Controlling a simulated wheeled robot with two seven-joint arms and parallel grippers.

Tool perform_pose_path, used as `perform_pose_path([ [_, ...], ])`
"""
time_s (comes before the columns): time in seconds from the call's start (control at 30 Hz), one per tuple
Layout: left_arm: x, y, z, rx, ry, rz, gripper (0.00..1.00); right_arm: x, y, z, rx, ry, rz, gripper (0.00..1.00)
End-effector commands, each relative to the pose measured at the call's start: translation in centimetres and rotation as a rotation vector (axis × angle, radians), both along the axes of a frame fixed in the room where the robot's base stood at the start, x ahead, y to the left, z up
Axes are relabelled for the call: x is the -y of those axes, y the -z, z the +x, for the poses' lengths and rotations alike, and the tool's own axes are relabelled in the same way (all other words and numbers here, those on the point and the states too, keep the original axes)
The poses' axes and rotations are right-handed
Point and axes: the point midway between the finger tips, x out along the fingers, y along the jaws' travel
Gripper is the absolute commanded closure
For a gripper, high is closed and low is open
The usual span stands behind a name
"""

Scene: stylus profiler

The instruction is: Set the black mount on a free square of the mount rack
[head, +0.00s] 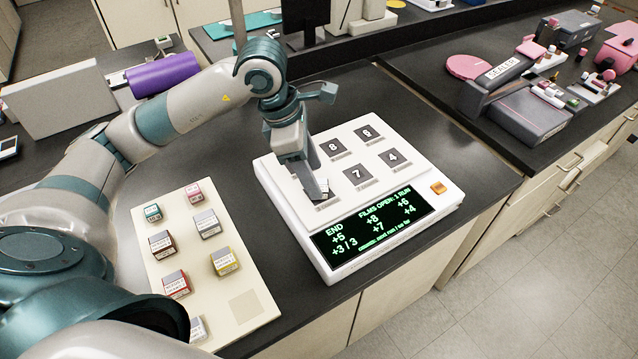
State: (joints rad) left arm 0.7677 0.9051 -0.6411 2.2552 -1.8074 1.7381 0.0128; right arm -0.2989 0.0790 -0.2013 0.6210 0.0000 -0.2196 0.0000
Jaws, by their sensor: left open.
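The mount rack (188,252) is a cream board holding several small labelled mounts, with teal, pink, red and yellow sides. One bare square (245,305) shows at its front right. My left gripper (322,191) is open, pointing down over the near-left spot of the white profiler (425,200). A small pale-topped piece (326,187) shows at its fingertips; the fingers partly hide it, and I cannot tell whether it is the black mount. A grey-topped mount (207,223) stands on the rack; its side colour is hard to tell. My right gripper is out of view.
The profiler's top has numbered pads (357,174), a lit green-text screen (372,226) and an orange button (438,188). A purple roll (164,74) lies behind my left arm. My arm hides part of the rack's near left. Dark bench lies bare between rack and profiler.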

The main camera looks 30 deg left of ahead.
Motion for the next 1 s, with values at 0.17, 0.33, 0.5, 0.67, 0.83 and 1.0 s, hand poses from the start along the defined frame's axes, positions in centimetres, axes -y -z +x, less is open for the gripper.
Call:
perform_pose_path([
  [0.17, 0.5, 1.7, 0.2, -0.003, 0.000, -0.001, 0.47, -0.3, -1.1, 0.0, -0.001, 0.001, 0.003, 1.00],
  [0.33, 0.7, 2.5, 0.3, 0.000, 0.000, -0.001, 0.47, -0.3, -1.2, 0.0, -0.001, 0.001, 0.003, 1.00],
  [0.5, 0.7, 2.5, 0.3, 0.001, 0.000, 0.000, 0.47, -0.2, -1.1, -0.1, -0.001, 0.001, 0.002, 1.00],
  [0.67, 0.7, 2.5, 0.3, 0.001, 0.000, 0.000, 0.47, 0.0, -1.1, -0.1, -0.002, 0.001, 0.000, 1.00],
  [0.83, 0.7, 2.5, 0.3, 0.001, 0.000, 0.000, 0.66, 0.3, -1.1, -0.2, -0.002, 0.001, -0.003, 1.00],
  [1.0, 0.7, 2.5, 0.3, 0.001, 0.000, 0.000, 0.94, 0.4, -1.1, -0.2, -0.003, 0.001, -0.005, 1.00],
])
